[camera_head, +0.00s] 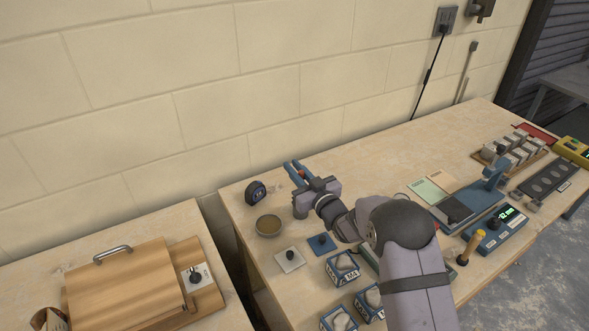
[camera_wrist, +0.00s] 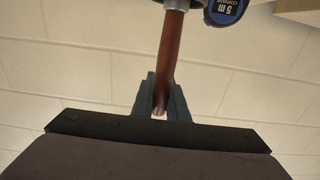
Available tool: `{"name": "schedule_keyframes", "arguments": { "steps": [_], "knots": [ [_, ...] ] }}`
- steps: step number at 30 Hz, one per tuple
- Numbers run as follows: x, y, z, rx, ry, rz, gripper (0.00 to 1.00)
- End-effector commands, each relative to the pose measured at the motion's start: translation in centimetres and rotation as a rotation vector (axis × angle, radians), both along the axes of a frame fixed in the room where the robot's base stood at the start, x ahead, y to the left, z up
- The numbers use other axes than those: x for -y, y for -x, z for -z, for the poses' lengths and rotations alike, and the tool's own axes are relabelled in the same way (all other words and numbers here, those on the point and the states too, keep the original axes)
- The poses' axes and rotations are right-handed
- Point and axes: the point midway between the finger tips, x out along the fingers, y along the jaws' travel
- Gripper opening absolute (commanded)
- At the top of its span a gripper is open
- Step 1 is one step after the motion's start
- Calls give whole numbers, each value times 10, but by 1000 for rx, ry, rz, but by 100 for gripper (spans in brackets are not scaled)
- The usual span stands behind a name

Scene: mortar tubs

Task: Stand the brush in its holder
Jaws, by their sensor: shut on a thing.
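My gripper (camera_head: 294,173) is at the back left of the main bench, above the bench top and near the wall. It is shut on the brush, whose reddish-brown handle (camera_wrist: 171,60) runs between the fingers (camera_wrist: 161,98) in the wrist view. The handle's near end shows just inside the fingers. A pale grey part is at its far end, cut off by the frame's top edge. The bristles are not clearly visible. A small grey upright shape (camera_head: 300,211) shows under the gripper in the head view; I cannot tell whether it is the holder.
A tape measure (camera_head: 256,192) stands left of my gripper and also shows in the wrist view (camera_wrist: 225,10). A bowl (camera_head: 268,226) is in front of it. Blue-framed moulds (camera_head: 342,267) and two small plates (camera_head: 290,259) lie nearer. A gap separates the left bench (camera_head: 140,240).

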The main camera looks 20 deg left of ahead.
Motion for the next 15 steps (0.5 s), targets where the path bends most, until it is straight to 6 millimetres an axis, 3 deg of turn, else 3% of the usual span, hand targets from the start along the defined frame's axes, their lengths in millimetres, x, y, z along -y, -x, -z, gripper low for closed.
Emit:
{"name": "schedule_keyframes", "arguments": {
  "steps": [2, 3, 6, 15],
  "knots": [
    [0, 0, 0, 0, 0, 0, 0],
    [0, 0, 0, 0, 0, 0, 16],
    [0, 0, 0, 0, 0, 0, 35],
    [0, 0, 0, 0, 0, 0, 35]
  ]
}}
